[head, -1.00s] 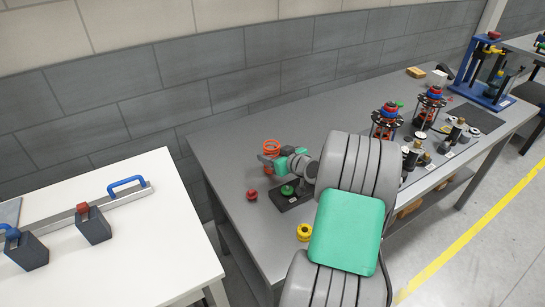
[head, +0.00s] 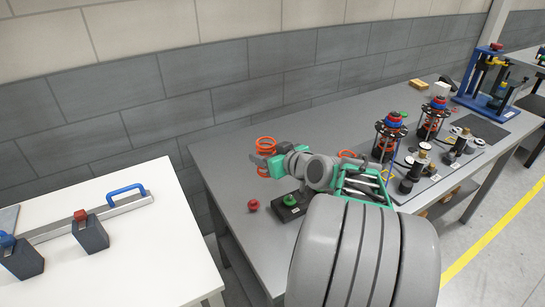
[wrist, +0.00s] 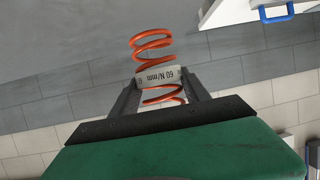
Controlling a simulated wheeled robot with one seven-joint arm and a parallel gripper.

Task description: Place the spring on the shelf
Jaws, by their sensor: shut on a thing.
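The orange coil spring (head: 266,145) is held upright between the fingers of my gripper (head: 263,160), above the back left part of the grey workbench (head: 225,160). In the wrist view the spring (wrist: 153,43) stands out above and below a pale band marked "60 N/mm", with a dark finger of my gripper (wrist: 160,92) on each side. Part of the spring is hidden by the fingers. A shelf level (head: 430,214) shows under the right part of the workbench, mostly hidden by my arm.
A red knob (head: 253,205) and a black block with a green button (head: 290,201) are on the bench below my gripper. Another orange coil (head: 347,154) shows behind my arm. Caged spring assemblies (head: 390,135) stand farther right. A white table (head: 130,245) is at left.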

